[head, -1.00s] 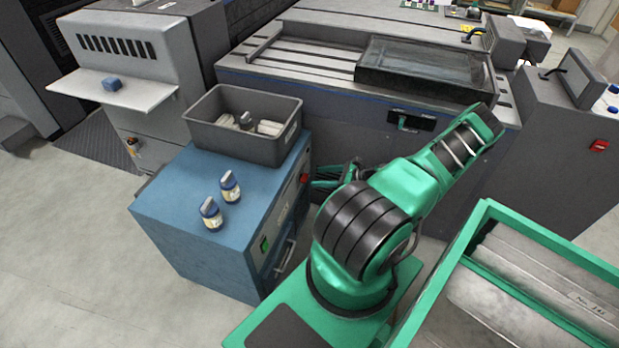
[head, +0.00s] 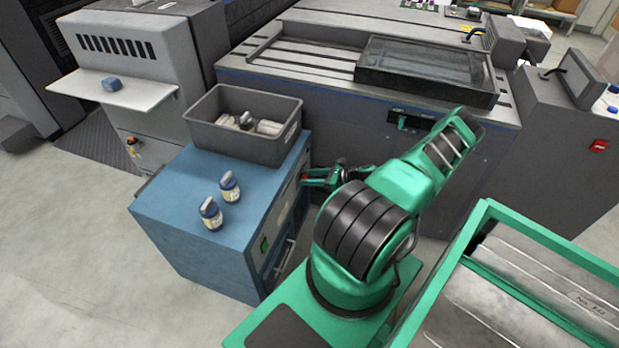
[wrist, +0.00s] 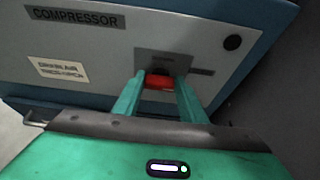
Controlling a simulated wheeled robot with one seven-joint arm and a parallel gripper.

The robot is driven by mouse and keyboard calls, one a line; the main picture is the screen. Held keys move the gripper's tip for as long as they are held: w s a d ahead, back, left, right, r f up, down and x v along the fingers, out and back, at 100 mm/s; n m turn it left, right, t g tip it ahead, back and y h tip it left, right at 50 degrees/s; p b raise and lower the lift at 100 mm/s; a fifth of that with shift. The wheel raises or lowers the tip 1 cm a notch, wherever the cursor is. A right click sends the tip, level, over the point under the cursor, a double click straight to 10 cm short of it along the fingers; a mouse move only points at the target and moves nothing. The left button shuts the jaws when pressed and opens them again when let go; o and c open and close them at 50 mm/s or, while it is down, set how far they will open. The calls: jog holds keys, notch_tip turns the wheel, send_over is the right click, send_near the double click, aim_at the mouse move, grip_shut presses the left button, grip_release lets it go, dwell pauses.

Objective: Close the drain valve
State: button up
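The drain valve's red handle (wrist: 159,82) sits on a grey plate on the front of the blue compressor cabinet (head: 170,205). In the wrist view it lies level, between the tips of my two green fingers. A bit of the red handle also shows in the head view (head: 304,177). My gripper (wrist: 160,88) is open, with a finger on each side of the handle; whether either finger touches it I cannot tell. In the head view my gripper (head: 312,177) is at the cabinet's front face, partly hidden by my arm.
A grey bin (head: 236,150) with several items and two small bottles (head: 211,213) (head: 230,187) stand on the cabinet. The front has a round black knob (wrist: 232,42) and a COMPRESSOR label (wrist: 76,17). A large grey machine (head: 350,120) stands behind my arm.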

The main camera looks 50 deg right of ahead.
jog(key=shift+w+d, duration=0.1)
jog(key=shift+d, duration=0.1)
jog(key=shift+s+a+n+t+h, duration=0.1)
jog(key=shift+n+t+h, duration=0.1)
jog(key=shift+n+h, duration=0.3)
jog(key=shift+s+a+n+t+h, duration=0.1)
jog(key=shift+n+t+h, duration=0.15)
jog(key=shift+n, duration=0.35)
jog(key=n+h, duration=0.1)
jog(key=n, duration=0.1)
jog(key=n+t+h, duration=0.1)
jog(key=shift+s+a+f+n+t, duration=0.1)
jog(key=shift+a+f+n+t, duration=0.1)
jog(key=shift+a+n+t, duration=0.15)
jog(key=n+t, duration=0.1)
jog(key=n, duration=0.1)
jog(key=n+t+h, duration=0.1)
jog(key=n, duration=0.2)
jog(key=f+n+t, duration=0.1)
jog(key=n, duration=0.1)
jog(key=shift+s+a+f+n+h, duration=0.1)
jog(key=shift+a+n+h, duration=0.15)
jog(key=shift+h, duration=0.1)
